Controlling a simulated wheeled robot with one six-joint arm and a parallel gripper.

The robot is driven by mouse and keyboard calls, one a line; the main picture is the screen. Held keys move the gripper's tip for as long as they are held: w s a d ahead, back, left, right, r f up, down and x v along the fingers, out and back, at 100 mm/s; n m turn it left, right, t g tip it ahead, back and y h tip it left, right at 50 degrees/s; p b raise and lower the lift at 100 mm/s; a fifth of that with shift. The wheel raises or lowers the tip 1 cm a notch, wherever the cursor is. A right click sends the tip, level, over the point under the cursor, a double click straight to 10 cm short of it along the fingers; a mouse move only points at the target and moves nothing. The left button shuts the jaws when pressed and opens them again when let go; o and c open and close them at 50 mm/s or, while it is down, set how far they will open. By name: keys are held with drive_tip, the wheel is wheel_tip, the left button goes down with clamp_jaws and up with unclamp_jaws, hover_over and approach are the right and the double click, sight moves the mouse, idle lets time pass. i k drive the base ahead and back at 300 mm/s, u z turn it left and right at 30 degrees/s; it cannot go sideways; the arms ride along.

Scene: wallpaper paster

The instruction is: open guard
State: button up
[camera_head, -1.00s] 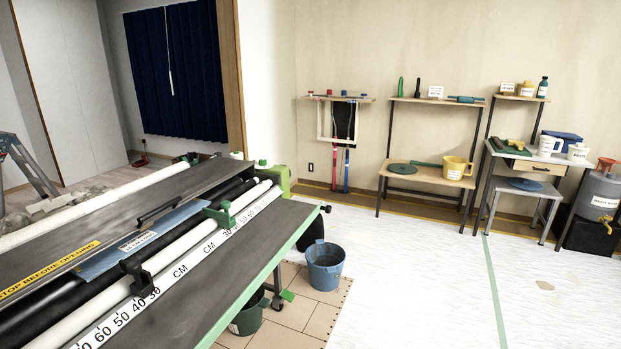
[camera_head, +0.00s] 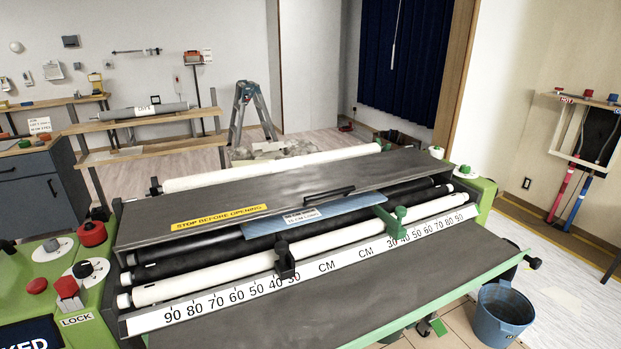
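The paster's guard (camera_head: 220,212) is a long dark grey cover across the top of the machine. It lies down flat, with a black bar handle (camera_head: 328,192) near its front edge and a yellow "STOP BEFORE OPENING" label (camera_head: 218,217). A blue plate (camera_head: 312,216) with a white label sits just in front of the guard. Black and white rollers (camera_head: 250,261) run below the guard's front edge. The left control end is green, with a red mushroom button (camera_head: 92,234), a black knob (camera_head: 83,269) and a red switch marked LOCK (camera_head: 68,289). My gripper is not in view.
A dark table (camera_head: 400,275) with a green edge spans the machine's front. A blue bucket (camera_head: 502,314) stands on the floor at the right. Benches (camera_head: 150,120) and a stepladder (camera_head: 250,112) stand behind. Pale floor is clear at the far right.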

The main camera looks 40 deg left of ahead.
sight(153, 220)
drive_tip(key=u, duration=0.9)
drive_tip(key=i, duration=0.85)
drive_tip(key=u, duration=0.8)
